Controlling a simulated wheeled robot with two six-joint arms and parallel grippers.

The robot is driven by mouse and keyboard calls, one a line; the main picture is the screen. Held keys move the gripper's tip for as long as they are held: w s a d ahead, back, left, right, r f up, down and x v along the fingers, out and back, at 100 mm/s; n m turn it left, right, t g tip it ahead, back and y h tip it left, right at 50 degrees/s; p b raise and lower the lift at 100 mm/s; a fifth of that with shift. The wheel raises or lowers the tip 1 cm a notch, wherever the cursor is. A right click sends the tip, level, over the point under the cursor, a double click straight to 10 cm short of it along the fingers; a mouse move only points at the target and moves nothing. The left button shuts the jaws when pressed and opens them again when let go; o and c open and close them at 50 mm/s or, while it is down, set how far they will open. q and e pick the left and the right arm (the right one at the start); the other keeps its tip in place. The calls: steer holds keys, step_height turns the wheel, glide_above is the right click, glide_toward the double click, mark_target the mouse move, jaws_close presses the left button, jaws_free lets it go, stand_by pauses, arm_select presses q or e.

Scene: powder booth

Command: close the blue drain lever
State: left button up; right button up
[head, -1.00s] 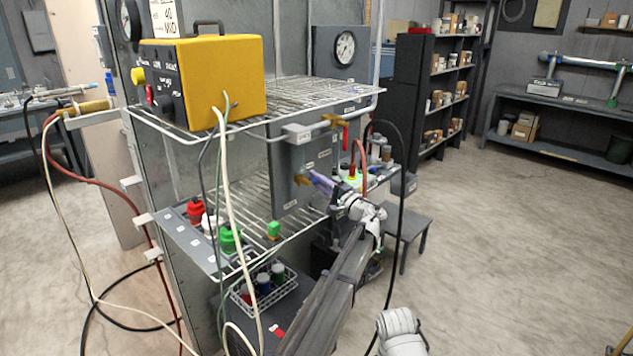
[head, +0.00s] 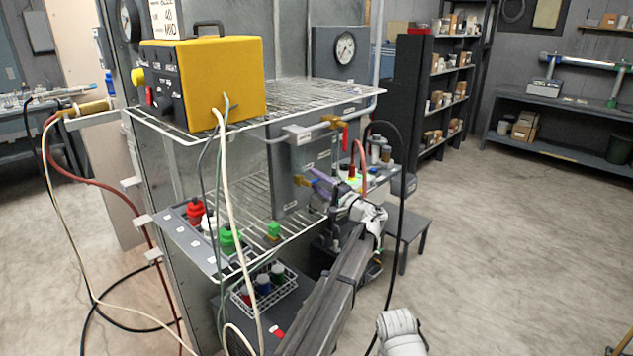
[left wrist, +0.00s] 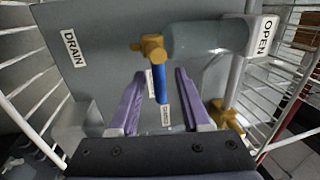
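The blue drain lever (left wrist: 158,82) hangs from a brass valve (left wrist: 152,48) on a grey panel in the left wrist view. It points down the picture, toward a small label. My left gripper (left wrist: 160,76) has purple fingers, one on each side of the lever. They are open, with a visible gap on both sides. A DRAIN label (left wrist: 75,50) is at the left and an OPEN label (left wrist: 262,36) at the right. In the head view my left gripper (head: 320,182) is at the brass valve (head: 303,181); the blue lever cannot be made out there. My right gripper is out of view.
A red-handled valve (head: 345,138) sits above my left gripper. Wire shelf rails surround the panel, and a second brass fitting (left wrist: 224,116) is at the wrist view's right. A yellow box (head: 215,80) stands on the top shelf (head: 310,92). A black hose (head: 402,210) hangs to the right.

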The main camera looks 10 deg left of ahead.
arm_select(q)
steer(key=b+v, duration=0.1)
steer(key=v, duration=0.6)
steer(key=shift+s+d+b, duration=0.15)
steer(key=shift+d+b, duration=0.15)
steer(key=shift+d, duration=0.05)
steer(key=shift+f, duration=0.1)
steer(key=s+a+f+n+g+h, duration=0.3)
steer(key=s+a+f+g+h, duration=0.2)
steer(key=s+a+f, duration=0.55)
steer(key=s+d+f+n+g+h, duration=0.25)
steer(key=s+f+h, duration=0.35)
steer(key=s+f, duration=0.75)
steer(key=s+d+f+g+h, duration=0.2)
steer(key=s+d+h, duration=0.45)
steer(key=s, duration=0.55)
steer(key=s+d+r+m+y+p, duration=0.1)
steer(key=s+d+r+m+p, duration=0.2)
steer(key=s+d+r+p, duration=0.2)
steer(key=d+r+g+p, duration=0.1)
steer(key=d+r+p, duration=0.2)
steer(key=d, duration=0.2)
steer(key=shift+s+d+r+p, duration=0.15)
steer(key=shift+d+r+p, duration=0.15)
steer(key=shift+d+p, duration=0.1)
